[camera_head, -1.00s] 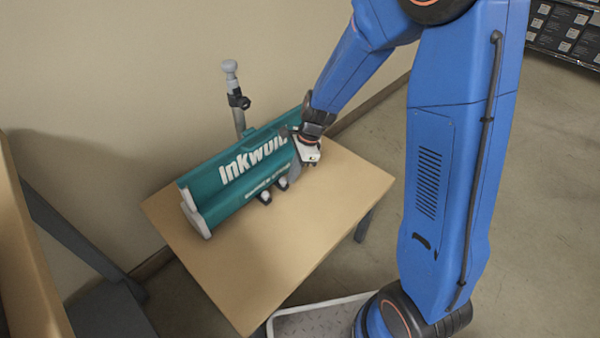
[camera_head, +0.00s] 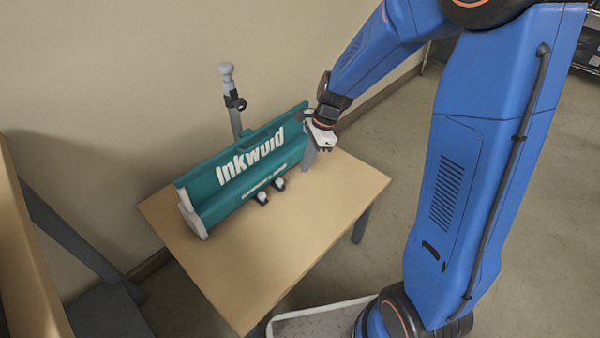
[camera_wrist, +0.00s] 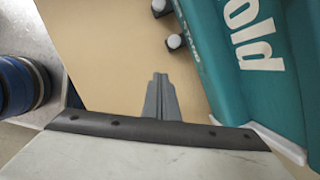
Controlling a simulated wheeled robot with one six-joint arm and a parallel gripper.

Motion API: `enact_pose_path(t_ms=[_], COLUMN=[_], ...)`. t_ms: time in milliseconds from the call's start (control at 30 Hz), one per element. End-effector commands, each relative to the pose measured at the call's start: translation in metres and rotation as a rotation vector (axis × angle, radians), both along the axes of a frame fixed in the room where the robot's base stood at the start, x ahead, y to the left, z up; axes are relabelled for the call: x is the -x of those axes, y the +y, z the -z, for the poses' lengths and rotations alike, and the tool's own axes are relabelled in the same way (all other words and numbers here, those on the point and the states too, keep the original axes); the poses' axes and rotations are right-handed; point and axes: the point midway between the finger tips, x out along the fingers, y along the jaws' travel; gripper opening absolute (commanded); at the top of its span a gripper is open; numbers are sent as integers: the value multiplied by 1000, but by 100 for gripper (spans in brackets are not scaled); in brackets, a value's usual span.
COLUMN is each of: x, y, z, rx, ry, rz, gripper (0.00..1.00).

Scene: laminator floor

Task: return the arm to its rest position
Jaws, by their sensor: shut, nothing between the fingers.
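My gripper (camera_head: 309,160) hangs at the right end of the teal laminator, over the table. Its fingers point down and are closed together with nothing between them. In the wrist view the shut fingers (camera_wrist: 160,98) stand over the bare tabletop, left of the laminator. The teal laminator (camera_head: 225,200), lettered "Inkwuld", stands on a tan table (camera_head: 255,290). It also shows in the wrist view (camera_wrist: 225,80). My arm comes down from the upper right.
Two small knobs (camera_head: 262,197) stick out at the laminator's front. A grey post (camera_head: 235,115) with a clamp rises behind it. A beige wall is behind the table. A shelf (camera_head: 585,45) stands at the far right. The front of the tabletop is clear.

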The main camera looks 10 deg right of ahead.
Motion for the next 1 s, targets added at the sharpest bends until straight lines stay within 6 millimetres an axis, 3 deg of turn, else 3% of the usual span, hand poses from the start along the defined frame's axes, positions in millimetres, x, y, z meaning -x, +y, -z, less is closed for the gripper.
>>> enact_pose_path(t_ms=[200, 633, 767, 1000], x=[1, 6, 19, 61], y=[-10, -17, -25, -48], z=[-32, -50, -68, -109], rx=[0, 3, 15, 68], ry=[-3, -13, -66, -207], rz=[2, -21, -101, -346], gripper=[0, 0, 0, 0])
